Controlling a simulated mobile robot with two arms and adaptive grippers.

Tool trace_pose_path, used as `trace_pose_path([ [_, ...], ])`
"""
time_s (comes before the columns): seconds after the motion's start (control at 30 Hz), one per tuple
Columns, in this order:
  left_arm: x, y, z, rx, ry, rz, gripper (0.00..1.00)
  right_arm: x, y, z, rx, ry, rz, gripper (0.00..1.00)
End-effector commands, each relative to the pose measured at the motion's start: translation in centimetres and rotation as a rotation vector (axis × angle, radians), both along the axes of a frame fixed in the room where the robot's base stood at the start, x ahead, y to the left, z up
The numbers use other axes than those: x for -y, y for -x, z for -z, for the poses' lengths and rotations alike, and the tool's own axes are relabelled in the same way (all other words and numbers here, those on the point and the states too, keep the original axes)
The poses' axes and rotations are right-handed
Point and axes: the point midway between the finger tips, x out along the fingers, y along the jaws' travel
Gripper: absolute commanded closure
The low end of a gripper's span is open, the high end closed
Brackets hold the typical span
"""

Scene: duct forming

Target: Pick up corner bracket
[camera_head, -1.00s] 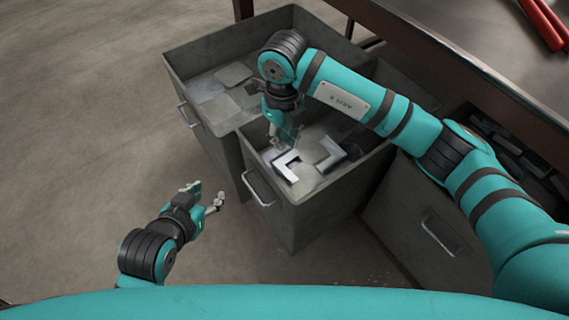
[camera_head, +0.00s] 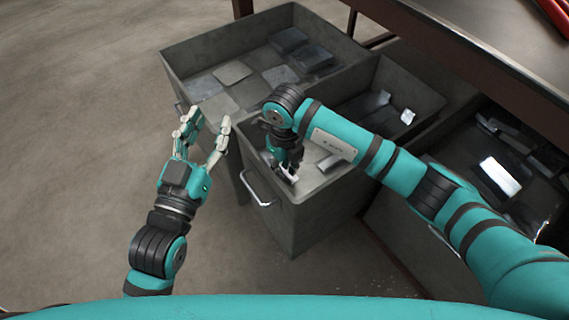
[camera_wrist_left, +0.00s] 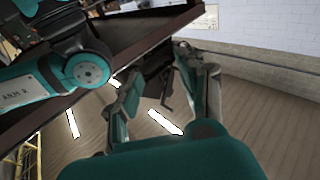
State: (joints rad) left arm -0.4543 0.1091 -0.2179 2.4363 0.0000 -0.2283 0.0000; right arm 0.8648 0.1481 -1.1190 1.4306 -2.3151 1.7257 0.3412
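My right gripper (camera_head: 290,170) reaches down into the front grey drawer (camera_head: 318,214). A silver corner bracket (camera_head: 291,177) is at its fingertips, mostly hidden by the hand; whether the fingers are closed on it is unclear. Another pale metal piece (camera_head: 328,162), apparently a second bracket, lies to the right in the same drawer, partly behind my arm. My left gripper (camera_head: 206,122) is raised left of the drawers, with its fingers spread and nothing between them. The left wrist view also shows these open, empty fingers (camera_wrist_left: 160,90).
The larger drawer (camera_head: 194,93) behind holds several flat plates. Another compartment (camera_head: 425,95) to the right holds small shiny pieces, and a dark one (camera_head: 540,150) holds more metal parts. The workbench edge (camera_head: 440,45) overhangs the upper right. Floor at left is clear.

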Motion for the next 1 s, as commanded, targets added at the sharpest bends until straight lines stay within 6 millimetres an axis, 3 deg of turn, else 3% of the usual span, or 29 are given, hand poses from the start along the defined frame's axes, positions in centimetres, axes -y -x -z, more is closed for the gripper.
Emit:
trace_pose_path([
  [0.1,0.2,0.3,-1.6,0.105,0.028,0.006,0.60,0.0,0.0,1.5,-0.001,-0.001,0.001,0.86],
  [0.3,0.3,0.7,-3.0,0.176,0.048,0.011,0.60,0.0,0.0,2.2,0.001,-0.001,0.001,0.86],
  [0.47,0.3,0.7,-3.1,0.176,0.048,0.011,0.60,0.0,0.0,2.2,0.001,0.000,0.000,0.86],
  [0.6,0.3,0.7,-3.0,0.175,0.048,0.011,0.60,0.0,0.0,2.1,0.001,0.000,0.000,1.00],
  [1.0,0.3,0.7,-3.0,0.174,0.047,0.011,0.60,0.0,-0.1,2.1,0.001,0.000,0.000,1.00],
])
